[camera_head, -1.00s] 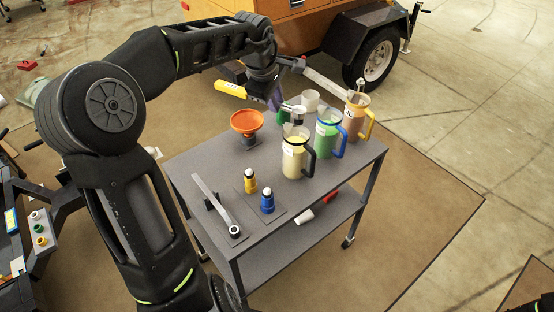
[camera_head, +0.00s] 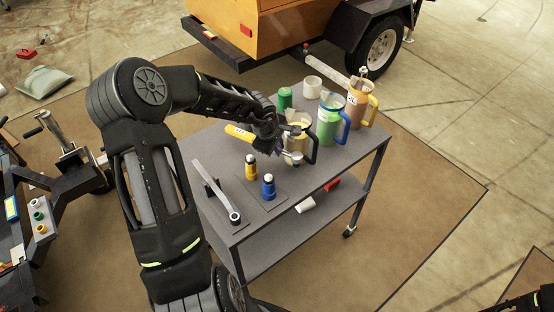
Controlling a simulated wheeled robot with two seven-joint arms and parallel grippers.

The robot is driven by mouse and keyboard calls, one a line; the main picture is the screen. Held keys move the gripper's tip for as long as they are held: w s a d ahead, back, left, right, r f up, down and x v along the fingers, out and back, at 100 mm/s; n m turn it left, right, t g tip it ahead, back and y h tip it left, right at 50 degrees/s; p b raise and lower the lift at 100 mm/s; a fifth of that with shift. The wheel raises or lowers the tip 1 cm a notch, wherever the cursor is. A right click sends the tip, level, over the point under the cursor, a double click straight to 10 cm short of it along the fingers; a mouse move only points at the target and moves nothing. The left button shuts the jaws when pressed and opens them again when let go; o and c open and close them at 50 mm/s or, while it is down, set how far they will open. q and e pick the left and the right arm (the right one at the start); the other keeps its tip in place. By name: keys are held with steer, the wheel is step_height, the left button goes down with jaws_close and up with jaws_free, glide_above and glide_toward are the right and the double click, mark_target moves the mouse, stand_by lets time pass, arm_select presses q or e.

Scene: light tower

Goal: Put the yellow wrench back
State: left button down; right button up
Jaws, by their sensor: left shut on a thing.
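The yellow wrench (camera_head: 238,133) shows as a yellow handle with a white label, pointing left and up over the cart top. My left gripper (camera_head: 270,131) is shut on it, above the middle of the cart. The wrench's far end is hard to tell among the dark fingers and the jugs behind. On the cart (camera_head: 222,148) below stand a yellow-based post (camera_head: 250,169) and a blue-based post (camera_head: 268,188) on a flat plate. A grey lever (camera_head: 214,190) on a bracket stands left of them.
Jugs stand close behind my left gripper: a pale yellow one (camera_head: 299,148), a green one (camera_head: 328,122) and a brown one (camera_head: 357,105). A green cup (camera_head: 285,98) and a white cup (camera_head: 313,87) are behind them. An orange trailer (camera_head: 250,30) stands beyond the cart.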

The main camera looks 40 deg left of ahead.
arm_select(q)
steer(key=shift+f, duration=0.1)
step_height(320, 180, down, 4)
steer(key=shift+f+b, duration=0.15)
steer(key=shift+b, duration=0.5)
steer(key=c, duration=1.7)
jaws_free()
steer(key=p+v, duration=0.3)
steer(key=v, duration=0.9)
steer(key=shift+p, duration=0.3)
